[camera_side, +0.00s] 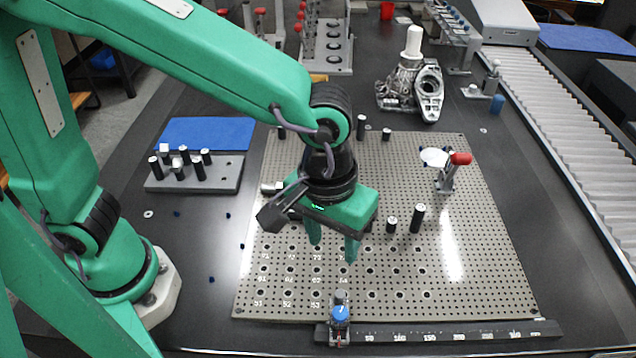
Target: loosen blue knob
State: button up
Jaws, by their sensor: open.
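The blue knob (340,315) sits on a small metal clamp on the black ruled rail (440,333) at the front edge of the perforated plate. My gripper (332,252) is open and empty, with its green fingers pointing down above the plate. It is behind and above the blue knob, apart from it. The fingers' exact height over the plate is hard to tell.
The perforated plate (480,270) carries several black posts, such as one (417,218) right of my gripper, and a red-tipped clamp (459,160). A metal casting (410,90) stands behind it. A grey block with pins (195,176) lies left. A roller conveyor (560,120) runs along the right.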

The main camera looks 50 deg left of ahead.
send_over(340, 312)
notch_tip(340, 312, down, 3)
jog(key=shift+r+g+y, duration=0.1)
jog(key=shift+g+y, duration=0.2)
jog(key=shift+f, duration=3.95)
jog(key=shift+n, duration=0.3)
grip_shut()
